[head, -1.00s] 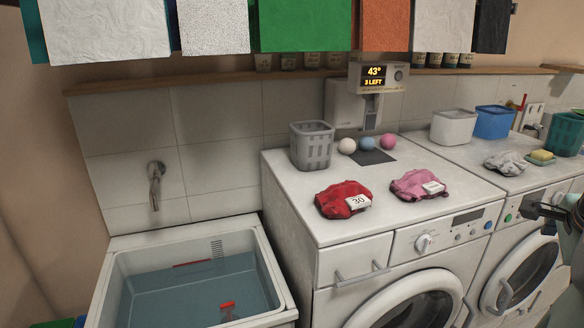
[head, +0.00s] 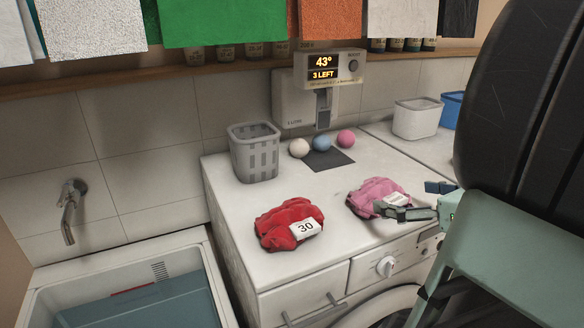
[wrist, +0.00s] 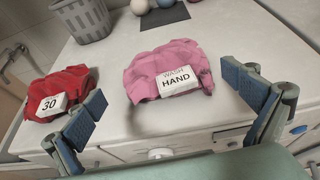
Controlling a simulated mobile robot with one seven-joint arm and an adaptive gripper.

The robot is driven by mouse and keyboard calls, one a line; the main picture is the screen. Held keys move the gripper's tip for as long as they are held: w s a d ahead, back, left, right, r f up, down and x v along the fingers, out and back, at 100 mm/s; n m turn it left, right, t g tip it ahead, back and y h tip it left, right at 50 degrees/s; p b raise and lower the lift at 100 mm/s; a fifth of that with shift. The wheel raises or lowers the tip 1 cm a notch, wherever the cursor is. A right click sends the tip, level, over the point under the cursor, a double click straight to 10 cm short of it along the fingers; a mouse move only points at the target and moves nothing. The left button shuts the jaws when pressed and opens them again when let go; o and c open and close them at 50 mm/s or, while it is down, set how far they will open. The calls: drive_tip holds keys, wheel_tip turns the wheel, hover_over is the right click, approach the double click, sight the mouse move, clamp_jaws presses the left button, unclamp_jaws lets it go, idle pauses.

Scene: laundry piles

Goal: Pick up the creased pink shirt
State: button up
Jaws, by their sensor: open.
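The creased pink shirt (head: 374,194) lies crumpled on the white washing machine top. In the wrist view the pink shirt (wrist: 168,66) carries a white tag reading "WASH HAND" (wrist: 177,81). My gripper (head: 418,201) is at the shirt's right and front side in the head view, partly in front of its tag. In the wrist view my gripper (wrist: 164,110) is open, with its blue-padded fingers wide apart and the shirt beyond and between them. Nothing is held. I cannot tell whether a finger touches the cloth.
A red garment (head: 286,222) tagged 30 lies left of the shirt. A grey basket (head: 254,152), several balls (head: 321,144) and a dispenser reading 43° and 3 LEFT (head: 322,68) stand behind. White machine top is bare between the garments.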

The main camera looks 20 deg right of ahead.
sight(382, 193)
drive_tip(key=x, duration=0.4)
drive_tip(key=shift+w+a+f, duration=0.1)
drive_tip(key=shift+w+f, duration=0.05)
drive_tip(key=shift+w, duration=0.05)
drive_tip(key=shift+f+p+x, duration=0.1)
drive_tip(key=shift+p+x, duration=0.2)
drive_tip(key=shift+x, duration=1.05)
drive_tip(key=shift+f+p+x, duration=0.15)
drive_tip(key=shift+p+x, duration=0.1)
drive_tip(key=shift+x, duration=1.1)
drive_tip(key=shift+s+r, duration=0.1)
drive_tip(key=shift+c, duration=0.6)
drive_tip(key=c, duration=0.9)
drive_tip(key=shift+r, duration=0.1)
